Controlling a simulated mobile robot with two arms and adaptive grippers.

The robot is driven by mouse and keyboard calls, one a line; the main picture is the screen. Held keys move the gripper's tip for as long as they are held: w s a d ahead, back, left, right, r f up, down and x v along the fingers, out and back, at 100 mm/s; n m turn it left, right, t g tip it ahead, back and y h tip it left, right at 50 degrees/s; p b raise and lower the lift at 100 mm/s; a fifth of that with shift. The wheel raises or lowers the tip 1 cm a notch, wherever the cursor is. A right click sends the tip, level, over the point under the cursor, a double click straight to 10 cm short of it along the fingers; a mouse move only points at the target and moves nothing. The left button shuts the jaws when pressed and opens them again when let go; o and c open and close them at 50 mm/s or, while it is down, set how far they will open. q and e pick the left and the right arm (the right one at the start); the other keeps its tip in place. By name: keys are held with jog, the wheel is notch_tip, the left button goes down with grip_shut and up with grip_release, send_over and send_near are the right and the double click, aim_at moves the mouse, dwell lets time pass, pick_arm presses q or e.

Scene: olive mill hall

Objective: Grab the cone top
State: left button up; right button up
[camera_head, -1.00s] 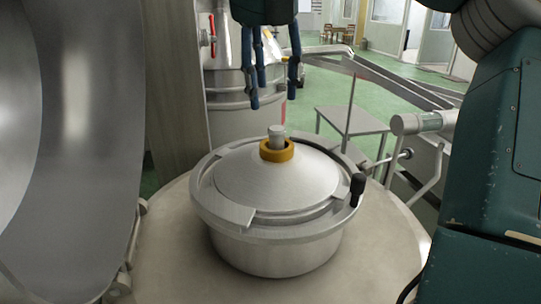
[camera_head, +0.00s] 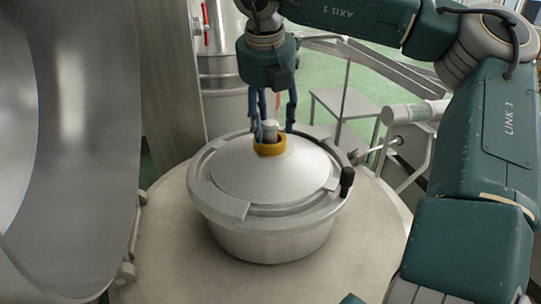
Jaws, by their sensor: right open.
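The cone top (camera_head: 268,176) is a grey metal cone seated in a round metal vessel (camera_head: 268,239). A yellow-orange collar (camera_head: 270,148) sits around a short grey knob (camera_head: 270,130) at its peak. My right gripper (camera_head: 272,132) points down at the peak, with its dark blue fingers spread. At least one finger is left of the knob and one is to its right. The fingertips are close to the collar; I cannot tell whether they touch it. The cone's far side is partly hidden. My left gripper is not in view.
The vessel stands on a round pale table (camera_head: 172,240). A black handle (camera_head: 346,182) sticks up at its right rim. A large curved metal bowl (camera_head: 70,130) fills the left, beside a grey post (camera_head: 168,80). A steel tank (camera_head: 222,95) stands behind. My right arm fills the right side.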

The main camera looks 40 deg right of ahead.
jog(key=shift+a, duration=0.15)
grip_shut()
jog(key=shift+w+r, duration=0.1)
jog(key=shift+r, duration=0.05)
